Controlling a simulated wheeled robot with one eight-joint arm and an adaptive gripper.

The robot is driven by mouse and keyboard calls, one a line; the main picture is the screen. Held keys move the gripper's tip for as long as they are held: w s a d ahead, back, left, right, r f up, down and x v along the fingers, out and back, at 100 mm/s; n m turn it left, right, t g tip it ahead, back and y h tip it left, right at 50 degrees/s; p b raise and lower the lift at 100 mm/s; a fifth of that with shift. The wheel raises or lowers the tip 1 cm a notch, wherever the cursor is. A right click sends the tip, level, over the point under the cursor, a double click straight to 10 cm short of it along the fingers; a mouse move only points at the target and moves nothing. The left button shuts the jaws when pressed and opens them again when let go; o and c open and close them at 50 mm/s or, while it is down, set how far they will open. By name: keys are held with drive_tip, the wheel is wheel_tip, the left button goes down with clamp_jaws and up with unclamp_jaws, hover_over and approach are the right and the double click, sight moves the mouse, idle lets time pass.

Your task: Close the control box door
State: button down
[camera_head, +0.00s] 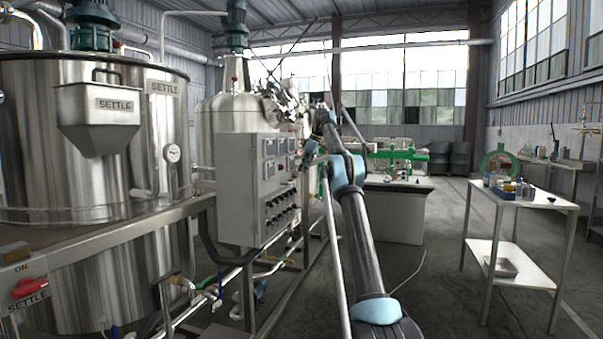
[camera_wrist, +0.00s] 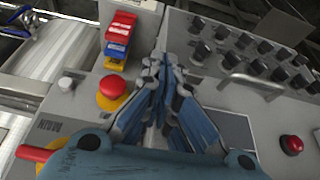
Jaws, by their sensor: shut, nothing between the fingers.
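The grey control box (camera_head: 238,190) stands left of centre in the head view, with displays and rows of black knobs on its right-hand face. In the wrist view, a grey panel with black knobs carries a bar handle (camera_wrist: 250,84). I cannot tell for sure which panel is the door or how far it stands open. My gripper (camera_wrist: 158,64) is shut and empty, with its blue-grey fingers together in front of the grey panels. It covers part of the panel edge, and I cannot tell whether it touches it. In the head view my gripper is small and unclear beside the box.
In the wrist view, a red push button (camera_wrist: 112,90), a red-blue-yellow stack (camera_wrist: 119,42) and another red button (camera_wrist: 291,144) surround my gripper. In the head view, a steel tank (camera_head: 95,180) stands left and a table (camera_head: 515,200) right.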

drive_tip(key=s+d, duration=0.4)
drive_tip(key=d, duration=0.6)
drive_tip(key=s+r+m+h, duration=0.1)
drive_tip(key=s+r+m, duration=0.1)
drive_tip(key=s, duration=0.7)
drive_tip(key=s+r+m, duration=0.2)
drive_tip(key=s, duration=0.7)
drive_tip(key=s+f+m+h, duration=0.1)
drive_tip(key=s+f+m, duration=0.3)
drive_tip(key=s, duration=1.5)
drive_tip(key=s+d+f+m+h, duration=0.1)
drive_tip(key=s+f+m, duration=0.4)
drive_tip(key=s+f, duration=2.6)
drive_tip(key=s+h, duration=0.1)
drive_tip(key=s, duration=0.2)
drive_tip(key=shift+m+t, duration=0.3)
drive_tip(key=shift+m, duration=0.1)
